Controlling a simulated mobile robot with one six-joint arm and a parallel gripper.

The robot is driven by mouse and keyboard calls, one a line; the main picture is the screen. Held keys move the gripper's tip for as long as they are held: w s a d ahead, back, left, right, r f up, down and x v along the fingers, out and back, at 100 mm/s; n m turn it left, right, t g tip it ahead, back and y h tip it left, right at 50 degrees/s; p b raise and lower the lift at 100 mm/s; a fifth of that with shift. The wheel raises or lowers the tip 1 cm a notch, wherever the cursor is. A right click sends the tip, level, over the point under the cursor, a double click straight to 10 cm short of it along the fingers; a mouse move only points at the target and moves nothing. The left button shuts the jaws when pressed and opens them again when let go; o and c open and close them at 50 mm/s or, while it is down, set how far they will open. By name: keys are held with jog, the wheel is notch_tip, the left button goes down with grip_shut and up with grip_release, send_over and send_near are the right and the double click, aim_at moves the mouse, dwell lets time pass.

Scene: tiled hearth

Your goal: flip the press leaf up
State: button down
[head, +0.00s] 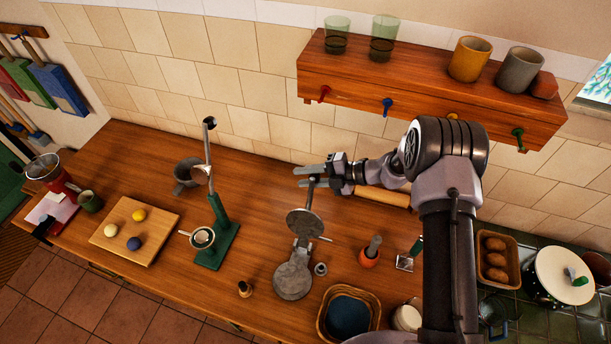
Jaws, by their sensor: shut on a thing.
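The grey metal press stands on the wooden counter, its round base plate (293,282) lying flat. Its round leaf (305,223) is swung up off the base plate and stands tilted towards the wall, hinged at the base's rear. A thin handle (309,196) rises from the leaf. My gripper (306,176) is shut on the top of this handle, coming in from the right. The exact contact between the fingers is small in the head view.
A green-based lever juicer (214,248) and a cutting board (150,246) with coloured balls stand left. A pestle in an orange pot (369,258), a rolling pin (383,196) and a basket (327,325) are right. A wall shelf (420,88) hangs above.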

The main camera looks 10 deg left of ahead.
jog(key=c, duration=1.1)
grip_release()
jog(key=b+v, duration=0.1)
jog(key=v, duration=1.6)
jog(key=shift+d, duration=0.15)
jog(key=shift+s+f, duration=0.1)
